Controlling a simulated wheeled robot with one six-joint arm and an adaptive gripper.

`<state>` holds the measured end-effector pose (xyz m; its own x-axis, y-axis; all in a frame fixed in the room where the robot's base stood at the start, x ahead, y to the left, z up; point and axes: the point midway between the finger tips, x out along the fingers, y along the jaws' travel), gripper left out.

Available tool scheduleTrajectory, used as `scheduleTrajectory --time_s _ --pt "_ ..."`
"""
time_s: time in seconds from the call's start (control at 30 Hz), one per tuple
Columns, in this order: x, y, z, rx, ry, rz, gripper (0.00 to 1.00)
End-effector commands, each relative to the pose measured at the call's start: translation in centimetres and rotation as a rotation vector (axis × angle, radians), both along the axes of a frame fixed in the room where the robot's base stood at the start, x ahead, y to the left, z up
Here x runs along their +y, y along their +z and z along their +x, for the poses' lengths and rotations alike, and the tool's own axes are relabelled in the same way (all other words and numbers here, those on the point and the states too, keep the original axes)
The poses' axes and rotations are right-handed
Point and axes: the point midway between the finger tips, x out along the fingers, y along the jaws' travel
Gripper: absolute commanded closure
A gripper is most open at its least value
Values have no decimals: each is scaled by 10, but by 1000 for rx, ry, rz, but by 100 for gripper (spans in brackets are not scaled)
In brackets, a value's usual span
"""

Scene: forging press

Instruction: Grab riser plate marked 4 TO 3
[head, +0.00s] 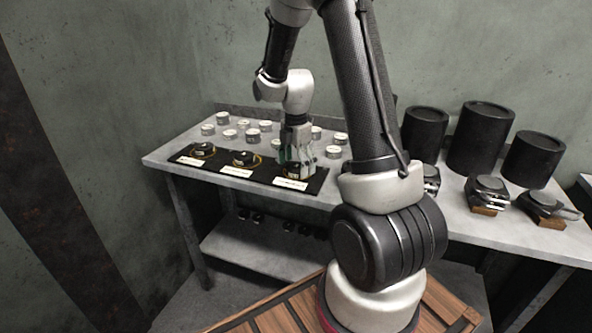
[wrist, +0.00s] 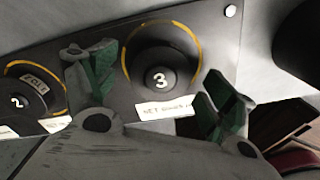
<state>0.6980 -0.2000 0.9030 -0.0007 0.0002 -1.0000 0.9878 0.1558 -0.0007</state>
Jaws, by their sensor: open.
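No plate with a readable 4 TO 3 mark shows in either view. My gripper (head: 297,158) is over the right end of a black board (head: 215,172) on the grey bench. In the wrist view my gripper (wrist: 156,80) is open, its green-padded fingers apart and nothing between them held. A round black piece marked 3 (wrist: 160,77) sits inside a yellow ring on the board, framed by the fingers. A piece marked 2 (wrist: 18,102) lies to its left, with a small tag beside it. My arm hides part of the bench in the head view.
Several small pale cylinders (head: 252,135) stand behind the board. White label cards (head: 236,173) lie along its front edge. Three large black cylinders (head: 480,137) stand on the bench at right, with metal pieces on wooden blocks (head: 487,209) before them. A lower shelf (head: 262,250) holds small dark objects.

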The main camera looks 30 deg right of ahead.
Motion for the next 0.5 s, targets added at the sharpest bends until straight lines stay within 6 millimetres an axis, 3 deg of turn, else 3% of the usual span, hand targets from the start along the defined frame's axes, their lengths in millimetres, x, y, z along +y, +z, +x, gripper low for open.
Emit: scheduleTrajectory --time_s 0.23,0.5 --pt "0 -3 0 -1 0 0 16" --pt "0 -2 0 -1 -1 0 63"
